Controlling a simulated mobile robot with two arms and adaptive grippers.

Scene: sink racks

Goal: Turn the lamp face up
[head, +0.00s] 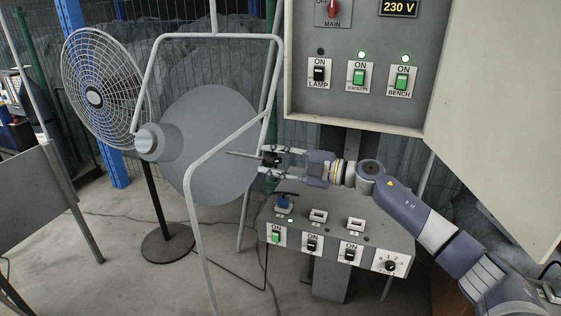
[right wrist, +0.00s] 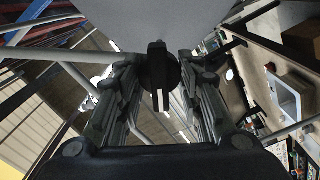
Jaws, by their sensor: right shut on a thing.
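The lamp (head: 215,125) is a large grey disc with a stepped round housing on its left side. It stands roughly upright inside a bent grey tube frame (head: 205,37); I cannot tell which side is its lit face. A black knob (right wrist: 158,65) sits by the lamp's edge in the right wrist view, with the grey disc (right wrist: 170,20) behind it. My right gripper (head: 267,161) comes in from the right and is shut on this knob, beside the frame's right tube. Its fingers partly hide the knob in the head view. My left gripper is out of view.
A slanted control box (head: 335,228) with switches and a dial stands below my right arm. A grey panel (head: 410,112) with LAMP and BENCH switches is above it. A round fan (head: 75,70) on a stand is at the left. Cables cross the floor.

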